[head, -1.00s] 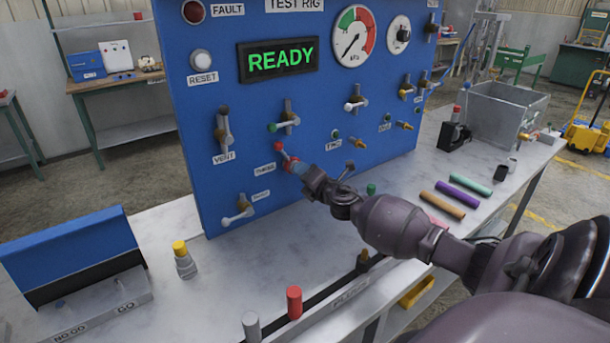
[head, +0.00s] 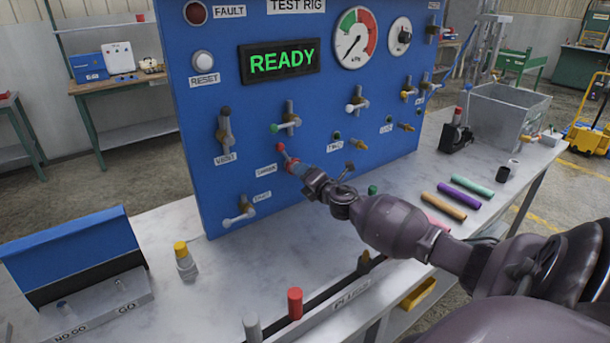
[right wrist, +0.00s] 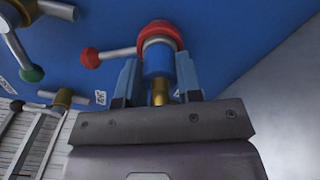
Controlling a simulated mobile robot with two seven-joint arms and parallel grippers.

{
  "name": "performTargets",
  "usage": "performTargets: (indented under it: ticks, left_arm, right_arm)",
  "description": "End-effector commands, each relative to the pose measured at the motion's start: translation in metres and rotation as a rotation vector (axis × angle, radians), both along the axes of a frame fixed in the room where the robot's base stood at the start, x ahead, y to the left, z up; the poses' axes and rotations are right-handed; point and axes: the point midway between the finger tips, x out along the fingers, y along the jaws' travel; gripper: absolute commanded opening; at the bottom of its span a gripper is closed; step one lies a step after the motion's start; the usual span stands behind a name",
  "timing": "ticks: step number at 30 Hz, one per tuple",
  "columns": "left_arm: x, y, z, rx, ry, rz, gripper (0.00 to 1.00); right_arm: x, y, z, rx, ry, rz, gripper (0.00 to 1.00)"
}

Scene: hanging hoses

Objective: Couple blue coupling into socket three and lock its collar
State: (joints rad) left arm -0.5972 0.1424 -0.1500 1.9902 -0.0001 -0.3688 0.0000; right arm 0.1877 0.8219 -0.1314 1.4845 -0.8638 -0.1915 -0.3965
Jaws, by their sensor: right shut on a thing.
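The blue coupling (right wrist: 157,62) is between the two fingers of my right gripper (right wrist: 158,77), with a brass part below it in the right wrist view. The gripper is shut on it. The coupling's far end meets a red collar (right wrist: 158,32) on the blue panel; I cannot tell how deeply it is seated. The collar's lever ends in a red ball, pointing up-left in the head view (head: 281,147). My right gripper in the head view (head: 302,170) is close to the panel, beside a small label hard to read. My left gripper is not in view.
The blue test rig panel (head: 220,120) carries a lit READY display (head: 278,61), a gauge (head: 354,36) and several other sockets with levers. A valve lever (head: 240,212) is below left of my gripper. Coloured cylinders (head: 457,195) lie on the bench to the right.

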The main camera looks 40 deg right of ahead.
Motion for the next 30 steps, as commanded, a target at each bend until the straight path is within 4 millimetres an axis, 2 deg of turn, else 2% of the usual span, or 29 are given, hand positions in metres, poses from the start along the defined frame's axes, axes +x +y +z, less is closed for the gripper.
performTargets:
  ticks: [4,5,10,22,30]
  left_arm:
    - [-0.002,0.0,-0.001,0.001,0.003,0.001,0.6]
    - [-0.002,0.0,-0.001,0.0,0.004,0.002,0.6]
    - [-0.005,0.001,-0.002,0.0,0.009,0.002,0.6]
    - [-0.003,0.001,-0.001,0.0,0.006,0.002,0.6]
    - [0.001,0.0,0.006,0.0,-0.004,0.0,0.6]
  right_arm:
    - [0.001,0.0,0.002,0.0,-0.004,-0.001,0.07]
    - [0.001,0.0,0.002,0.0,-0.004,-0.001,0.38]
    - [0.001,0.0,0.002,0.0,-0.003,-0.001,0.63]
    - [-0.006,0.001,0.001,0.0,-0.001,0.0,0.63]
    - [-0.043,0.004,0.001,-0.001,-0.001,0.0,0.63]
